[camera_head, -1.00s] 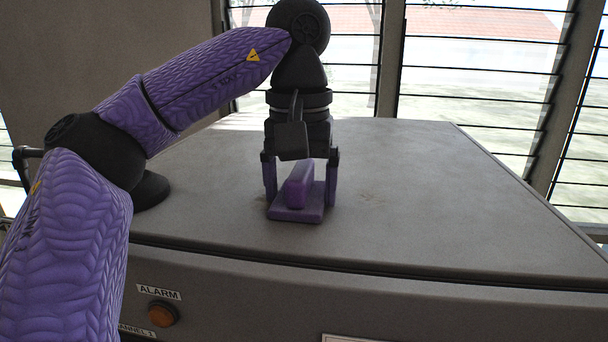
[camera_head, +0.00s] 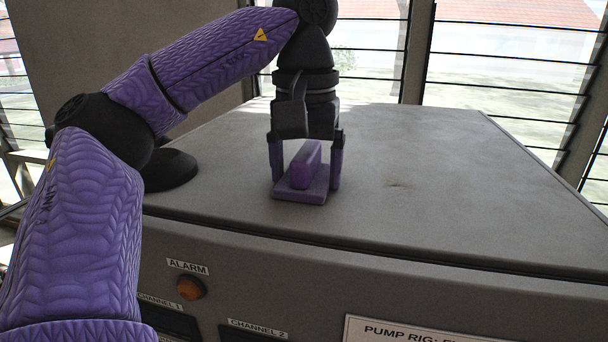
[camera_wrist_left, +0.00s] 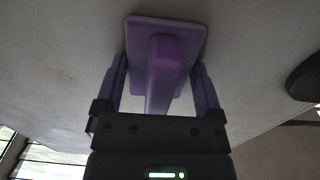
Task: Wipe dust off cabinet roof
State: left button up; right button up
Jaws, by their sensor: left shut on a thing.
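The grey cabinet roof (camera_head: 430,150) fills the middle of the head view. A purple wiping block (camera_head: 301,195) with a flat pad and a raised bar handle sits on it, left of the roof's middle. My left gripper (camera_head: 307,172) points down over the block, its fingers on either side of the handle, shut on it. The wrist view also shows the block (camera_wrist_left: 183,32) and the gripper (camera_wrist_left: 160,85). The pad appears flat against the roof. A faint dust mark (camera_head: 397,184) lies right of the block. My right gripper is out of view.
A black round fitting (camera_head: 170,170) stands at the roof's left, partly behind my arm. The cabinet front has an orange alarm lamp (camera_head: 190,288) and labels. Louvred windows (camera_head: 510,60) stand behind. The roof right of the block is clear of objects.

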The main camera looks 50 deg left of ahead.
pick_arm(q)
jog(key=shift+w+a+r, duration=0.1)
jog(key=shift+w+a, duration=0.3)
jog(key=shift+w, duration=0.4)
jog(key=shift+w+a+f, duration=0.1)
jog(key=shift+w+a, duration=0.35)
jog(key=shift+w, duration=0.3)
jog(key=shift+w+a+r, duration=0.1)
jog(key=shift+w+a, duration=0.3)
jog(key=shift+w, duration=0.4)
jog(key=w+a, duration=0.2)
jog(key=w, duration=0.1)
notch_tip(320, 180, up, 4)
jog(key=shift+f, duration=0.1)
notch_tip(320, 180, up, 2)
jog(key=shift+d, duration=0.1)
